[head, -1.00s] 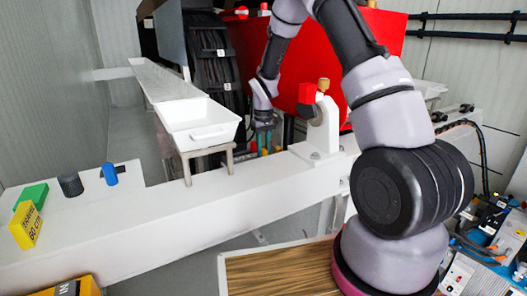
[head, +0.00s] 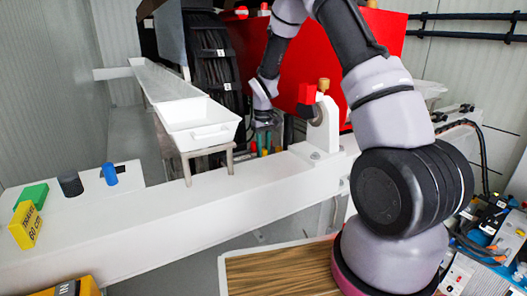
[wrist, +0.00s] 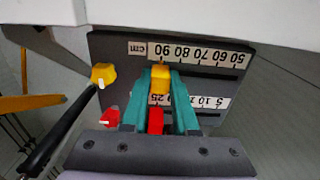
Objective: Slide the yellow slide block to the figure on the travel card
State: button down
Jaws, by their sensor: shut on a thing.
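The yellow slide block (wrist: 160,78) sits in a slot of a dark scale panel (wrist: 115,50). My gripper (wrist: 160,72) has its teal fingers on either side of the block and is shut on it. The printed scale (wrist: 200,54) appears upside down, with 50 to 90 cm marks. The block stands by the 90 mark, with the 60 mark to its right. The yellow travel card (head: 25,225) reads 60 cm and stands on the white ledge at left. In the head view my gripper (head: 264,138) is small and the block is hard to make out.
A red slide block (wrist: 155,120) sits on a lower scale, between my fingers' bases. A yellow knob (wrist: 103,75) and a red knob (wrist: 110,118) are left of the panel. A white tray (head: 200,125) and white bracket (head: 323,130) flank my gripper in the head view.

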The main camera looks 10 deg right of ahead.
jog(key=shift+a, duration=0.1)
jog(key=a, duration=0.2)
jog(key=s+a, duration=0.1)
jog(key=a, duration=0.1)
jog(key=s+a, duration=0.1)
jog(key=a, duration=0.2)
jog(key=shift+s, duration=0.15)
jog(key=c, duration=0.7)
grip_release()
jog(key=shift+r, duration=0.1)
notch_tip(320, 180, up, 11)
jog(key=shift+f, duration=0.15)
